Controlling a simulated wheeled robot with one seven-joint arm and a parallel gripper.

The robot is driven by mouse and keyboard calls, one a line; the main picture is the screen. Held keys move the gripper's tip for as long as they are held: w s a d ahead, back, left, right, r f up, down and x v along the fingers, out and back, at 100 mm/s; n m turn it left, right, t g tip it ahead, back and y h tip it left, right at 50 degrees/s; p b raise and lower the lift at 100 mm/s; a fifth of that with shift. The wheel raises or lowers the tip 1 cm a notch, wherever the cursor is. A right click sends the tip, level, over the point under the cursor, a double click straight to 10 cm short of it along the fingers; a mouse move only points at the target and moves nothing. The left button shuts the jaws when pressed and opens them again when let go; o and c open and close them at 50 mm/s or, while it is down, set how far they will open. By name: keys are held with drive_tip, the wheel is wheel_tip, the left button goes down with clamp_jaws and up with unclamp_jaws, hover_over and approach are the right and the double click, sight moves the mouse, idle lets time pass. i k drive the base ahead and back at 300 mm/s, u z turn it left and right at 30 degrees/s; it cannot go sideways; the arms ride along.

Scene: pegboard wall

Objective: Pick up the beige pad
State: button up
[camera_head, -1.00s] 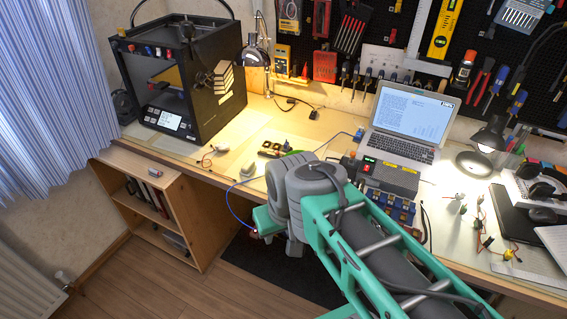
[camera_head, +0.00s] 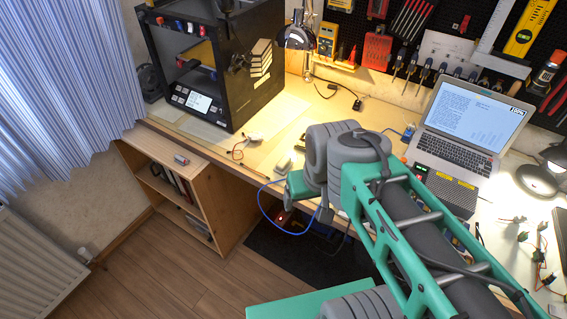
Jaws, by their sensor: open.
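No thing is clearly identifiable as the beige pad. A small pale block (camera_head: 284,163) lies on the desk just left of my arm's grey joint, and it may be the pad. A flat pale sheet (camera_head: 206,133) lies in front of the 3D printer. My green and grey arm reaches over the desk's front edge and hides part of the desktop. My gripper does not show; the end of the arm is out of sight behind its own links.
The black 3D printer (camera_head: 215,70) stands at the back left, a lamp (camera_head: 297,38) beside it. The open laptop (camera_head: 462,125) is at right. A blue cable (camera_head: 262,205) hangs at the desk front. A low wooden shelf (camera_head: 205,180) stands left, with clear floor (camera_head: 165,275) before it.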

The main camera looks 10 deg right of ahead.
sight(285, 164)
drive_tip(key=u, duration=0.4)
drive_tip(key=k, duration=0.35)
drive_tip(key=u, duration=1.35)
drive_tip(key=i, duration=0.5)
drive_tip(key=u, duration=0.05)
